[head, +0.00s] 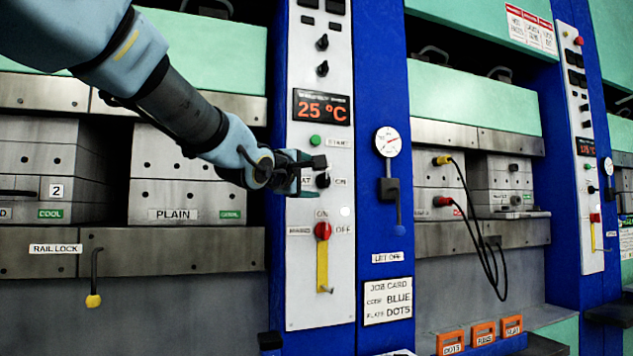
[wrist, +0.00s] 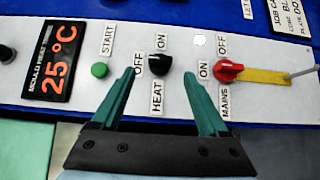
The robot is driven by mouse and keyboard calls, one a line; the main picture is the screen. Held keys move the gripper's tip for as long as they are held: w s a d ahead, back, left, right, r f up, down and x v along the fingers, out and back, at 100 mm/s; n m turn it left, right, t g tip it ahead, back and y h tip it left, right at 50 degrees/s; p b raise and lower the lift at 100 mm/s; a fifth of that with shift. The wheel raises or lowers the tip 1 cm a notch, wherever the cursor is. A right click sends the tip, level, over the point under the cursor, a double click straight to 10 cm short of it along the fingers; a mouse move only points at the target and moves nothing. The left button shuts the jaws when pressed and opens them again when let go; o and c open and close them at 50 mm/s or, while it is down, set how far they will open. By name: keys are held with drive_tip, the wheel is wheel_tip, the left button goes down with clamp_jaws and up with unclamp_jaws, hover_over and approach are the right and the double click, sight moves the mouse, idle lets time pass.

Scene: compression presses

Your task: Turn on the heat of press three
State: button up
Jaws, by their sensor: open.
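The black heat knob (wrist: 160,63) is on a pale control panel (wrist: 60,100), beside labels HEAT, OFF and ON. In the wrist view my gripper (wrist: 158,75) is open, with one green fingertip on either side of the knob. Contact and exact depth cannot be told, and the knob's setting is unclear. In the head view my gripper (head: 312,177) reaches the panel from the left, with the heat knob (head: 323,181) at its tips; the arm hides part of the HEAT label. The panel's display (head: 322,106) reads 25 °C. No press number shows on this panel.
A green START button (wrist: 99,70) and a red MAINS switch (wrist: 229,70) with a yellow strip flank the knob. A dial gauge (head: 388,141) and a job card (head: 388,301) are on the blue column. Another panel (head: 583,140) stands farther right. The left bay is labelled 2.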

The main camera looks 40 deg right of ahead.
sight(324, 180)
drive_tip(key=x, duration=0.5)
drive_tip(key=shift+d, duration=0.1)
drive_tip(key=shift+s, duration=0.1)
drive_tip(key=shift+p, duration=0.3)
clamp_jaws()
